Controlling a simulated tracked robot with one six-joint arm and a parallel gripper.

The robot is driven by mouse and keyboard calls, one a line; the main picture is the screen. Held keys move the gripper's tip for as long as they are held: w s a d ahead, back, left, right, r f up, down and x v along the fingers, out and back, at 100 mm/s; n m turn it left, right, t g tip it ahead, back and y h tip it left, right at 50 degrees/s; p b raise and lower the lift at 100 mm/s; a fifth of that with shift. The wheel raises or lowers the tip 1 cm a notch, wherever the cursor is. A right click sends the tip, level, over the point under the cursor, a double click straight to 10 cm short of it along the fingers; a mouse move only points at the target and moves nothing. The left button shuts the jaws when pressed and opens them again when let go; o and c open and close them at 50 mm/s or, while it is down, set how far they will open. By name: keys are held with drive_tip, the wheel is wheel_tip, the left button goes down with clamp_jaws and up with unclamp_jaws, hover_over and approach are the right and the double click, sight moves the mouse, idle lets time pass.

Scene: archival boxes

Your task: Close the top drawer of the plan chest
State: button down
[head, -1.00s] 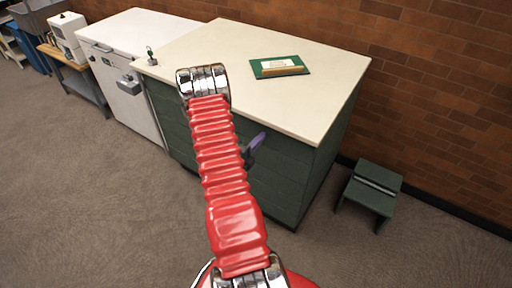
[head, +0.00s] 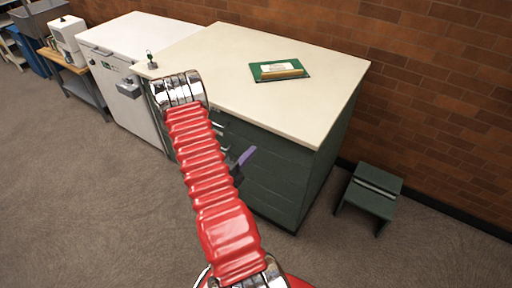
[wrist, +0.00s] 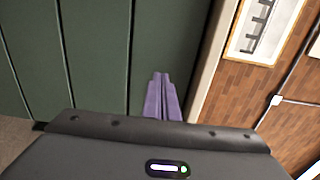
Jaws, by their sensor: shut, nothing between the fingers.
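The plan chest (head: 285,168) is dark green with a cream top (head: 280,55), and its drawer fronts face me. My arm hides much of the front in the head view. In the wrist view the drawer fronts (wrist: 95,60) run as upright bands, with the top drawer's front (wrist: 172,35) next to the pale top edge. No clear gap shows at the top drawer; I cannot tell whether it stands slightly out. My gripper (wrist: 162,97) has purple fingers, shut and empty, in front of the top drawer's front. Its fingers also show in the head view (head: 246,156). Contact cannot be told.
A green mat (head: 279,68) with a small item lies on the chest top, and a small object (head: 151,62) stands at its left corner. A white cabinet (head: 128,85) stands left of the chest. A green stool (head: 371,190) is at the right. The front floor is open.

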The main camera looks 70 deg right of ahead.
drive_tip(key=w+a, duration=0.1)
drive_tip(key=a, duration=0.6)
drive_tip(key=shift+a, duration=0.15)
idle(0.7)
